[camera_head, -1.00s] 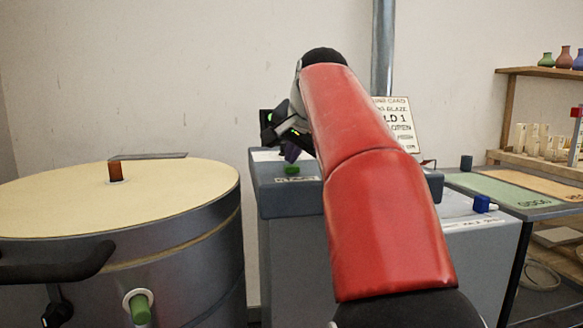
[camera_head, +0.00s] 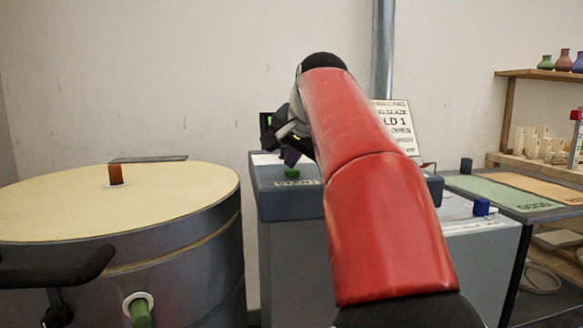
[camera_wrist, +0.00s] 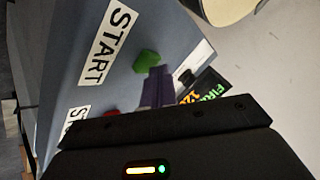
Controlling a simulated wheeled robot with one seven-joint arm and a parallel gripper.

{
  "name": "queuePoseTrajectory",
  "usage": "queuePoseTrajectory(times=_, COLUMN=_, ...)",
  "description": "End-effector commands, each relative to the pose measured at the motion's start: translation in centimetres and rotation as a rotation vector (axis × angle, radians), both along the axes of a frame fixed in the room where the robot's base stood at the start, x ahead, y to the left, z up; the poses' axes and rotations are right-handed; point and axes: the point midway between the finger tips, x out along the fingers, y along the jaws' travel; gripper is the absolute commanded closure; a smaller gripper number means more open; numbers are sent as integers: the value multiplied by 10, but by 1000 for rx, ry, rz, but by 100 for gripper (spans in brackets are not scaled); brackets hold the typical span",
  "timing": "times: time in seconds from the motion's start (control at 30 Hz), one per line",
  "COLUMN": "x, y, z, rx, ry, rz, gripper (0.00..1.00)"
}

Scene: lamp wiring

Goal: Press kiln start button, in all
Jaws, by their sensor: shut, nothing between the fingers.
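The green start button (camera_head: 291,173) sits on top of the grey control box (camera_head: 285,203), beside a START label (camera_head: 297,183). In the wrist view the green button (camera_wrist: 146,62) is just beyond my fingertips, next to the large START label (camera_wrist: 108,47). My gripper (camera_head: 291,158) is shut and empty, its purple fingers pointing down just above the button. The fingers also show in the wrist view (camera_wrist: 155,85), overlapping the button's near edge. I cannot tell whether they touch it. My red arm hides the right part of the box.
A red button (camera_wrist: 112,113) is partly hidden behind my gripper. A lit display (camera_wrist: 205,95) stands beside the green button. The round kiln (camera_head: 120,230) is at left, with a pale lid. A card (camera_head: 400,125) stands behind my arm. A table with coloured mats (camera_head: 505,190) is at right.

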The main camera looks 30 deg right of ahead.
Motion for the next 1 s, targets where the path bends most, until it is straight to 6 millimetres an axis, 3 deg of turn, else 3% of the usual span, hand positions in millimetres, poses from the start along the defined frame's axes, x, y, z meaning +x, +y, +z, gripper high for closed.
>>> queuePoseTrajectory(times=0.17, x=0, y=0, z=13, rx=0, ry=0, rz=0, gripper=100)
queuePoseTrajectory(times=0.63, x=0, y=0, z=17, rx=0, ry=-1, rz=0, gripper=100)
queuePoseTrajectory(times=1.0, x=0, y=0, z=51, rx=-1, ry=-2, rz=-1, gripper=100)
